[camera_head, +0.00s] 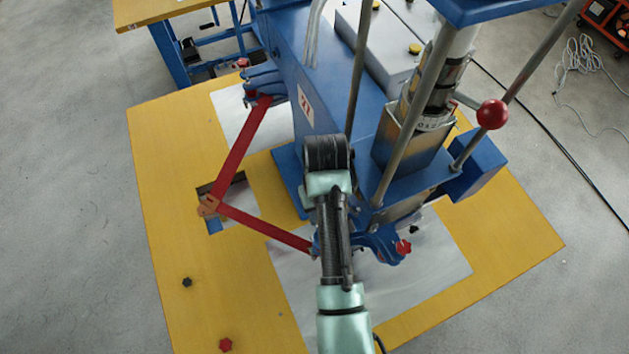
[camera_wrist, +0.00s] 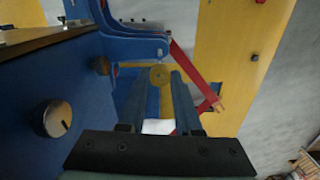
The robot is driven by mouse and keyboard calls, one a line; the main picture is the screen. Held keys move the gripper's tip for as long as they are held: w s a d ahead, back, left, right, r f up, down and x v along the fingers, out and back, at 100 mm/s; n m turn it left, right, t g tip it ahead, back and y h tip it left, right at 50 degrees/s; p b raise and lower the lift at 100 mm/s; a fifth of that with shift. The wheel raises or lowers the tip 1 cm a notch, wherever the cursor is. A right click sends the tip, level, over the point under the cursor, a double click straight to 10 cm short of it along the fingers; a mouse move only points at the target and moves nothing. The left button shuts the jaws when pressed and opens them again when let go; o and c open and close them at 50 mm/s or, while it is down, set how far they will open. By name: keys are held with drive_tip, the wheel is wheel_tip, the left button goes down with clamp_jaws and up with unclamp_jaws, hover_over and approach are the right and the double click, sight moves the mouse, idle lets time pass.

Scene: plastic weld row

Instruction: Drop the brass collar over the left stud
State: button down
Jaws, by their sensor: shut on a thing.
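The brass collar (camera_wrist: 160,75) shows in the wrist view as a small round brass-coloured piece between the tips of my gripper (camera_wrist: 161,79). The two dark fingers are shut on it, and it is held above the blue and yellow surfaces beyond. In the head view my arm comes up from the bottom edge, and its dark end joint covers the place where the gripper would show. The collar does not show there either. I cannot make out the left stud for sure in either view.
A blue machine (camera_head: 345,95) stands on the yellow table (camera_head: 165,190). A red hinged bar (camera_head: 240,150) crosses the table to its left. Red star knobs (camera_head: 403,247) and a black knob (camera_head: 187,282) stick up. In the wrist view, a round knob (camera_wrist: 55,118) juts from the blue panel.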

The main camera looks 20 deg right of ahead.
drive_tip(key=shift+s+f, duration=0.2)
drive_tip(key=shift+f, duration=2.2)
drive_tip(key=shift+f, duration=0.15)
drive_tip(key=shift+f+b, duration=0.75)
drive_tip(key=shift+f, duration=0.1)
drive_tip(key=shift+f, duration=0.15)
drive_tip(key=shift+f+b, duration=0.4)
drive_tip(key=shift+f, duration=0.35)
drive_tip(key=shift+f, duration=0.4)
idle(1.2)
